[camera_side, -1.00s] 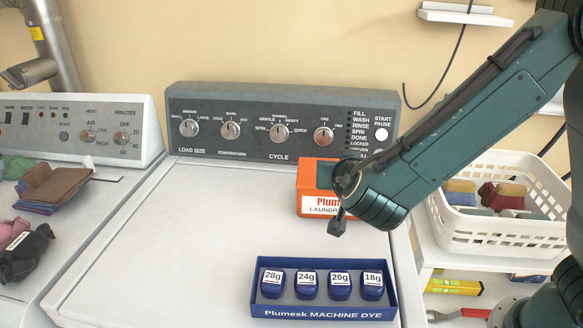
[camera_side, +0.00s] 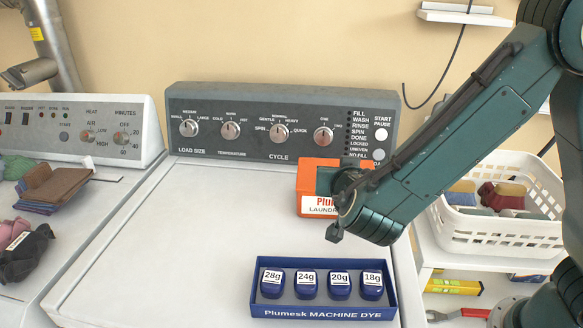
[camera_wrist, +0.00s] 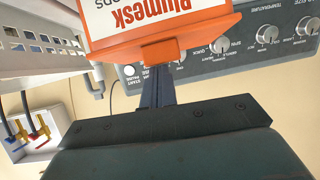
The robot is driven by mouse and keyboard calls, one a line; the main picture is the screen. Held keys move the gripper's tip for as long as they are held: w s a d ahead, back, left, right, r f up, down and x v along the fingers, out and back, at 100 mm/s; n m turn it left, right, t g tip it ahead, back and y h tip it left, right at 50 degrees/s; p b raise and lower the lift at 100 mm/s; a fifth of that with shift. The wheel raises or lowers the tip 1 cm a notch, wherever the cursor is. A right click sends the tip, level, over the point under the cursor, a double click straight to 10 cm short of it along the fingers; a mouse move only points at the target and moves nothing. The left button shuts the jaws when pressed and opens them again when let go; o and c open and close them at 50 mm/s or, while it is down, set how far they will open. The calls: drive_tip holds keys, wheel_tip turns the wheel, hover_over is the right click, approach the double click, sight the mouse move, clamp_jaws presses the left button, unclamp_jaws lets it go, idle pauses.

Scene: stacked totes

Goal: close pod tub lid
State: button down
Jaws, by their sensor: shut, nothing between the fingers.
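The orange pod tub (camera_side: 308,178) stands at the back right of the white washer top, below the control panel. Its white label is partly hidden behind my wrist. In the wrist view the tub (camera_wrist: 215,35) appears upside down, with an orange tab (camera_wrist: 162,53) sticking out at its edge. My gripper (camera_side: 335,234) is in front of the tub in the side view, shut and empty. In the wrist view my gripper (camera_wrist: 157,73) has its fingertips close to the tab; I cannot tell whether they touch. My arm hides much of the tub's top, so the lid's angle is unclear.
A blue tray (camera_side: 322,311) with several dark blue pods lies at the front right of the washer top. A white basket (camera_side: 500,235) stands to the right, and folded cloths (camera_side: 55,187) lie on the left machine. The washer's left and middle top is clear.

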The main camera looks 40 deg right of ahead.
drive_tip(key=shift+s+f+g, duration=0.15)
drive_tip(key=shift+s+f, duration=0.05)
drive_tip(key=shift+f, duration=0.4)
drive_tip(key=shift+s+f+g, duration=0.15)
drive_tip(key=shift+f, duration=0.4)
drive_tip(key=shift+w+d+f, duration=0.3)
drive_tip(key=shift+w, duration=0.15)
drive_tip(key=r, duration=0.6)
drive_tip(key=shift+w, duration=0.2)
drive_tip(key=s+a+f, duration=0.1)
drive_tip(key=f, duration=0.1)
drive_tip(key=s+a+f, duration=0.3)
drive_tip(key=s+f, duration=0.1)
drive_tip(key=shift+s+a+f, duration=0.2)
drive_tip(key=shift+a+f, duration=0.15)
